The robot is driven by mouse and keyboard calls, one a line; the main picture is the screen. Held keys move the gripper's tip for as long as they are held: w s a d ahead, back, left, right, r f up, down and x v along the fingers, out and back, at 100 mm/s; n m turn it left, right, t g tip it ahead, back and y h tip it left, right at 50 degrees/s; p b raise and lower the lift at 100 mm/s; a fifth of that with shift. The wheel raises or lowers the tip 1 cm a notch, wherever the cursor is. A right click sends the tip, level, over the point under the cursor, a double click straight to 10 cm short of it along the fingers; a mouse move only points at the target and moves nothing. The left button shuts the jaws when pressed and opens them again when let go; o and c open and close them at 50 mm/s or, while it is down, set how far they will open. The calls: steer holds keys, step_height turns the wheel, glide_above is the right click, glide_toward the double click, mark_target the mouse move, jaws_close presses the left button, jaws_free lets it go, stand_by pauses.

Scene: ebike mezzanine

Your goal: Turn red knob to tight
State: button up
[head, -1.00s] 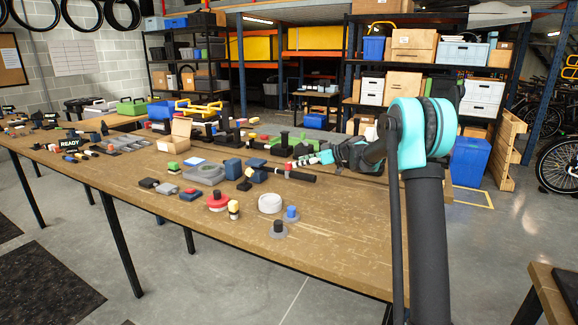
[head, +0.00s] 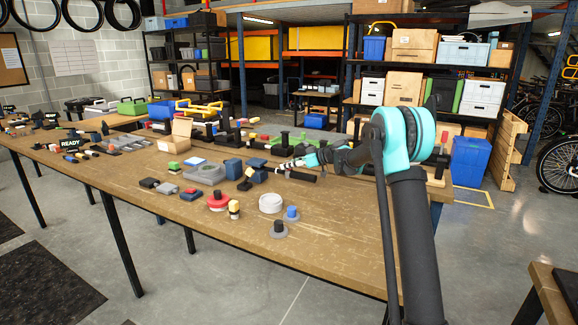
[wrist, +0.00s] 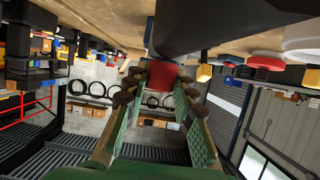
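The red knob (wrist: 163,76) shows in the wrist view as a red block-like end, just beyond and between my fingertips. A large dark body (wrist: 185,28) fills the view right by it. My gripper (wrist: 158,88) has its two fingers apart, one on each side of the knob. I cannot tell whether they touch it. In the head view my gripper (head: 287,164) reaches left, low over the bench, just by a black bar (head: 295,174). The knob is too small or covered to make out there.
Several tools crowd behind. The bench's front right is clear.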

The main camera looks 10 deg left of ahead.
jaws_close()
steer(key=shift+m+t, duration=0.4)
steer(key=m+t+h, duration=0.2)
steer(key=m+t, duration=0.1)
steer(key=shift+s+a, duration=0.1)
steer(key=shift+s, duration=0.05)
steer(key=shift+m+t+h, duration=2)
steer(key=shift+m+h, duration=0.4)
steer(key=shift+m, duration=0.2)
steer(key=shift+a+m+t+h, duration=0.1)
steer(key=shift+m+t+h, duration=0.5)
steer(key=shift+m+h, duration=2.45)
steer(key=shift+m+g+h, duration=0.7)
steer(key=shift+m+h, duration=1.25)
steer(key=shift+h, duration=0.6)
